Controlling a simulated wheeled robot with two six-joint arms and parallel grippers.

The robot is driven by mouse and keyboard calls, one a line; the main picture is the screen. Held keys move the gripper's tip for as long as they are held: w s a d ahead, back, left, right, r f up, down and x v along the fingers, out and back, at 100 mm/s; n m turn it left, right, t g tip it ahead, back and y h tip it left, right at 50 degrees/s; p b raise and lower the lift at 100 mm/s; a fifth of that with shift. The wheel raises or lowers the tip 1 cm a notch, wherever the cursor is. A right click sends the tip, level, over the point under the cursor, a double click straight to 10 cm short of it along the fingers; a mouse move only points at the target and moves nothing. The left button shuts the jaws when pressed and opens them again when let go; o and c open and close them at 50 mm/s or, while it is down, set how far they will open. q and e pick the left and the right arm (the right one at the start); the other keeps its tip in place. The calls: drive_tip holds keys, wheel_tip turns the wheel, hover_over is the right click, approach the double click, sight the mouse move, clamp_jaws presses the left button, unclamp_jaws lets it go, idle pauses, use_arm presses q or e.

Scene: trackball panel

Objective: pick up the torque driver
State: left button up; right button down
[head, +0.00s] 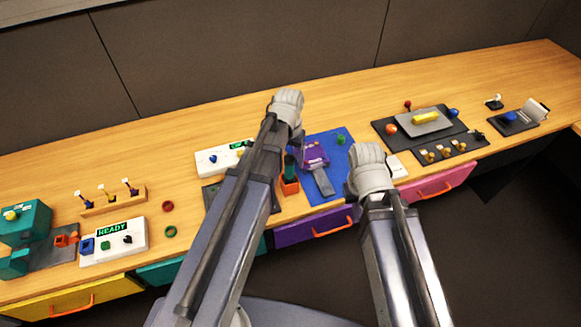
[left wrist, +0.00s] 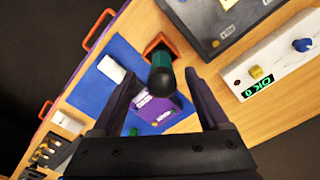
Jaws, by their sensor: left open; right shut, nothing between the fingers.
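The torque driver (head: 290,166), with a dark green and black handle, stands upright in an orange holder (head: 289,187) in the head view. In the left wrist view the driver (left wrist: 162,76) shows end-on between the fingertips, with the orange holder (left wrist: 158,43) behind it. My left gripper (left wrist: 157,80) is open, with one dark finger on each side of the driver; I cannot tell whether either touches it.
The blue mat (head: 338,167) beside the holder carries a purple device (head: 315,155) and a green piece (head: 341,139). A white panel (head: 213,160) and a dark panel (left wrist: 212,22) are close by. A trackball panel (head: 508,118) is far right. Bare wood lies behind.

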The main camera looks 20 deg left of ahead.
sight(289, 172)
use_arm(q)
drive_tip(key=shift+s+f+b, duration=0.1)
drive_tip(key=shift+f+b, duration=0.5)
drive_tip(key=shift+f, duration=0.05)
drive_tip(key=f+b, duration=0.6)
drive_tip(key=shift+w+f, duration=0.25)
drive_tip(key=shift+w, duration=0.1)
clamp_jaws()
